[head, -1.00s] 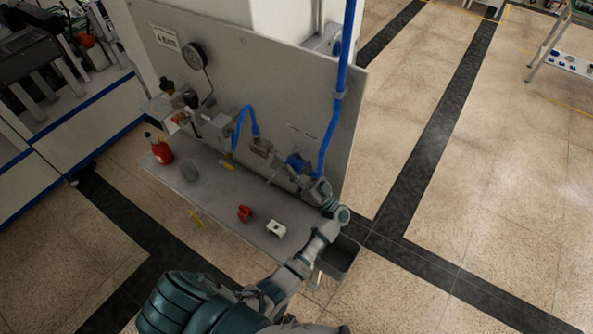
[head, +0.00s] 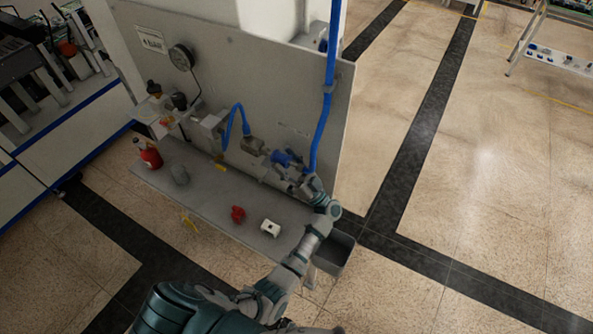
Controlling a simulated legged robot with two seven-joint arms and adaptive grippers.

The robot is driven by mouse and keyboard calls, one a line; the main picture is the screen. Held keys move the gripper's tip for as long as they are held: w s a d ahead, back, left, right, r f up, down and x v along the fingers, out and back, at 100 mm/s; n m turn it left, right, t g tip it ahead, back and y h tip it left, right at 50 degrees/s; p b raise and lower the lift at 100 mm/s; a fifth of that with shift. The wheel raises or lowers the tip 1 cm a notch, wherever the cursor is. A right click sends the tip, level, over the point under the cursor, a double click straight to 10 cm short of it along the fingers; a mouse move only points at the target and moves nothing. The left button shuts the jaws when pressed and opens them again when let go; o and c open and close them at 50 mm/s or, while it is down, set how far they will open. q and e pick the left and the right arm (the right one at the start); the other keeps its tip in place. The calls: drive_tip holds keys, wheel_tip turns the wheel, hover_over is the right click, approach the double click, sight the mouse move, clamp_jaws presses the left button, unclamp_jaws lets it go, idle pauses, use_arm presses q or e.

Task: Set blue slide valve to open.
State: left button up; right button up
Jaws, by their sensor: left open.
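The blue slide valve (head: 283,158) sits on the pipe line on the front of the grey panel, left of the hanging blue hose. My left gripper (head: 306,183) is just below and right of the valve, close to the panel. It is small in the picture, but its fingers look open, with nothing seen between them. I cannot tell whether it touches the valve or the fittings beside it. The valve's slide position is too small to read. My right gripper is not in view.
A shelf (head: 205,196) below the panel (head: 225,75) carries a red bottle (head: 149,153), a grey cylinder (head: 180,175), a red part (head: 238,214) and a white block (head: 270,228). A grey bin (head: 337,254) hangs at its right end. A blue hose (head: 328,90) runs down the panel's right side.

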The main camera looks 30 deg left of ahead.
use_arm(q)
drive_tip(key=v, duration=1.1)
drive_tip(key=shift+c, duration=0.3)
